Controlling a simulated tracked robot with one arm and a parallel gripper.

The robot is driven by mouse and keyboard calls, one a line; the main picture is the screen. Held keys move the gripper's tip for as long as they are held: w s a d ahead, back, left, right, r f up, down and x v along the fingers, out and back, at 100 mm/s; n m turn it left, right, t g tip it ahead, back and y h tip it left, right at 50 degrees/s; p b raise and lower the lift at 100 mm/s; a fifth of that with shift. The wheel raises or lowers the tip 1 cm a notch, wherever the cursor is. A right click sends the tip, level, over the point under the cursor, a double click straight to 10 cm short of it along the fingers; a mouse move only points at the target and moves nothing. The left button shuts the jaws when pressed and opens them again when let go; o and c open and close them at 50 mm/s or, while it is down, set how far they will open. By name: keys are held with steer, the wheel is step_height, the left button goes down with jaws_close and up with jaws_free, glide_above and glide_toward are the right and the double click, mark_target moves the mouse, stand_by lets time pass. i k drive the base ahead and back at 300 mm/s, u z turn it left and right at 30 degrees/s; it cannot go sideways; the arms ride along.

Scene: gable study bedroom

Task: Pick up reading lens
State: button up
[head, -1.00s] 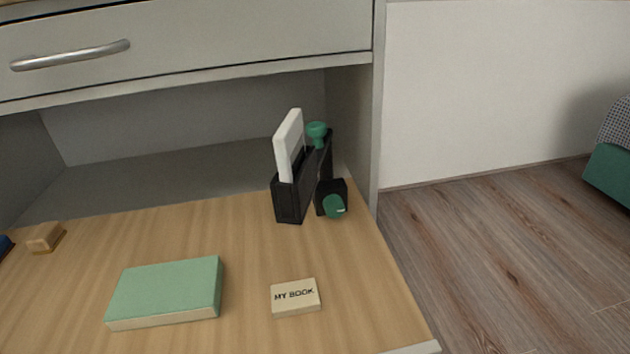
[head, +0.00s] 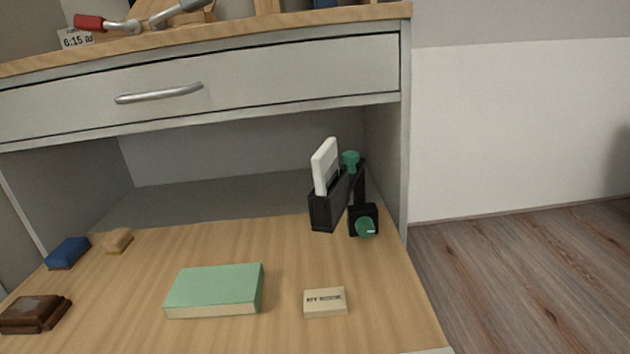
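I cannot make out a reading lens for certain in the head view. A black holder (head: 322,212) stands at the right of the wooden shelf board, with a white flat slab (head: 325,166) upright in it. A green knob (head: 351,158) and a small black block with a green disc (head: 364,226) are just right of the holder. On the desk top at upper left lies a red-handled item (head: 90,22) with a metal part, cut by the frame's top edge. My gripper is not in view.
A green book (head: 213,289) and a cream "MY BOOK" block (head: 325,302) lie on the board. Blue (head: 68,252), tan (head: 118,241) and brown (head: 34,313) blocks are at left. A closed drawer with a metal handle (head: 158,93) overhangs. Open floor (head: 530,285) is at right.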

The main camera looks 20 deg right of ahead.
mark_target(325, 161)
steer(key=u, duration=0.05)
steer(key=i, duration=0.85)
steer(key=z, duration=0.1)
